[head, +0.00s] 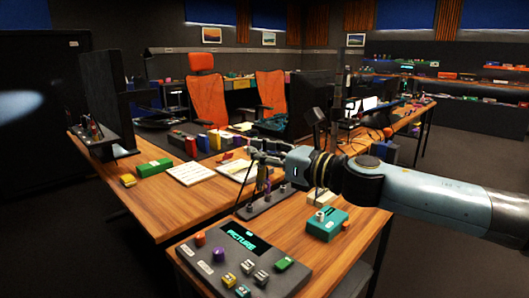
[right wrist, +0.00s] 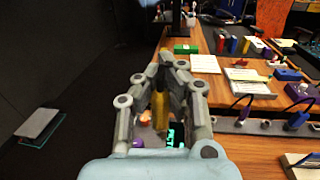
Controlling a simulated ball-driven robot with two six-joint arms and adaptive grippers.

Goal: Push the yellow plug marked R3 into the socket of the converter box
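My right gripper (head: 258,152) reaches in from the right in the head view, above the desk near the dark strip. In the right wrist view its fingers (right wrist: 166,66) are drawn close together, with a yellow upright piece (right wrist: 160,104) between them. It looks like the yellow plug; its R3 mark cannot be read. A teal box (head: 326,226) with a pale round fitting on top, apparently the converter box, stands on the near table, right of and nearer than the gripper. Its socket opening is not clear. My left gripper is not in view.
A dark control panel (head: 243,262) with a lit display, knobs and buttons lies on the near table. A dark strip (head: 262,202) with upright fittings lies behind it. White sheets (head: 188,173), a green block (head: 153,167) and monitors occupy the far desk.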

